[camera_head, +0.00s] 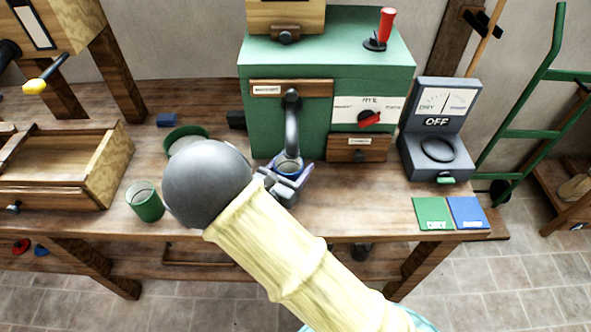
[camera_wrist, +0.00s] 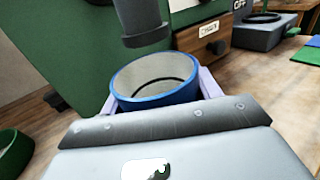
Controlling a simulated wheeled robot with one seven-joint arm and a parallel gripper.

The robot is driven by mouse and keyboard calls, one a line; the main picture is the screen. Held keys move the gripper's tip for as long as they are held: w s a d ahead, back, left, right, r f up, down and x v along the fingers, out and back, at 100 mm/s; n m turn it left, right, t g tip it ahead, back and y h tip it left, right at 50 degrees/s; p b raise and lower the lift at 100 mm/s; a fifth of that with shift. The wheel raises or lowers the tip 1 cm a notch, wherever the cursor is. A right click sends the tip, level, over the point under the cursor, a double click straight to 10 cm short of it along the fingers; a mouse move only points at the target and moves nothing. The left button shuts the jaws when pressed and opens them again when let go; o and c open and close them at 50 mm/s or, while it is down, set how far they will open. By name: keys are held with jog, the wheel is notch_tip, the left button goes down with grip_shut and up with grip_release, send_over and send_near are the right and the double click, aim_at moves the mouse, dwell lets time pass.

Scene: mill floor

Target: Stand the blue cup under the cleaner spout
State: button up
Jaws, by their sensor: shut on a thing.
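The blue cup (camera_wrist: 156,80) is upright between the fingers of my gripper (camera_wrist: 160,92) in the wrist view. In the head view the cup (camera_head: 290,169) shows only in part, with my gripper (camera_head: 286,178) around it. My gripper is shut on it. The cleaner is a green machine (camera_head: 290,68) on the bench. Its dark grey spout (camera_head: 291,125) curves down from the front. The spout's end (camera_wrist: 140,22) is close above the cup in the wrist view, over its far side. Whether the cup's base touches the bench is hidden.
A green cup (camera_head: 146,203) and a green bowl (camera_head: 186,134) stand left of my arm. A tester marked OFF (camera_head: 436,150) stands right of the machine. Green (camera_head: 432,213) and blue (camera_head: 467,212) cards lie at the right front. A wooden tray (camera_head: 105,180) is at left.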

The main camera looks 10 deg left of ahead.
aim_at(296, 171)
jog(key=shift+w+d, duration=0.1)
jog(key=shift+w, duration=0.1)
jog(key=shift+w+d, duration=0.2)
jog(key=shift+w, duration=0.3)
notch_tip(296, 171, down, 3)
jog(key=shift+r, duration=0.1)
jog(key=shift+f, duration=0.35)
jog(key=shift+f, duration=0.2)
jog(key=o, duration=1.2)
jog(key=shift+r, duration=0.1)
